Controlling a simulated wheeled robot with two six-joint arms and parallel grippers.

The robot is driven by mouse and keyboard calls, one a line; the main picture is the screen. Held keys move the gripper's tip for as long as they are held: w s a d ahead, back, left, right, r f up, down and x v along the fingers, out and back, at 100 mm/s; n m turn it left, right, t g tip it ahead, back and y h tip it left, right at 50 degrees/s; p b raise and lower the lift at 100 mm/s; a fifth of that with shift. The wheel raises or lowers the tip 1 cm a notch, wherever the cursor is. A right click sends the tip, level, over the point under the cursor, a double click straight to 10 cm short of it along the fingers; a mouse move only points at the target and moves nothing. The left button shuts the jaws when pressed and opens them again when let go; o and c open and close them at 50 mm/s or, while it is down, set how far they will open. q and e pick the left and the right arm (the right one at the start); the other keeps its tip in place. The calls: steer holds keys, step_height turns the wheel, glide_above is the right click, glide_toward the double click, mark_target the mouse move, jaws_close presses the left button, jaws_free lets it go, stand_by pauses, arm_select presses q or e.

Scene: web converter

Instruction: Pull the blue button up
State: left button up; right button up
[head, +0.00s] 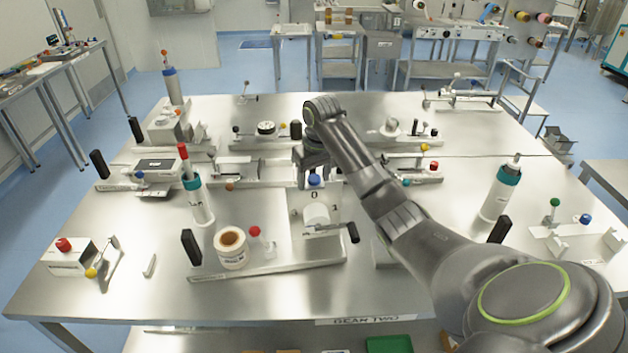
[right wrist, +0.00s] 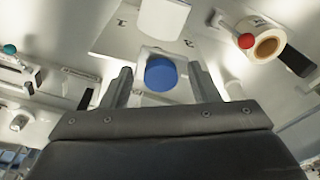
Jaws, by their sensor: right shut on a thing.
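The blue button (head: 314,180) sits at the top of a metal unit (head: 328,205) with a white roller and a side crank, near the middle of the table. My right gripper (head: 315,176) comes down over it from above. In the right wrist view the round blue button (right wrist: 160,76) lies between the two fingers of my right gripper (right wrist: 160,70), which is shut on it. The button's lower part and its contact with the fingers are partly hidden. My left gripper is not in view.
A tape roll (head: 231,247) and a red-knobbed lever (head: 254,232) stand left of the unit. A black crank handle (head: 353,232) sticks out on its right. A teal-capped bottle (head: 197,200) stands further left.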

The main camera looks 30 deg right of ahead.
steer(key=shift+r, duration=0.55)
steer(key=o, duration=1.3)
steer(key=shift+s, duration=0.15)
steer(key=shift+f, duration=0.1)
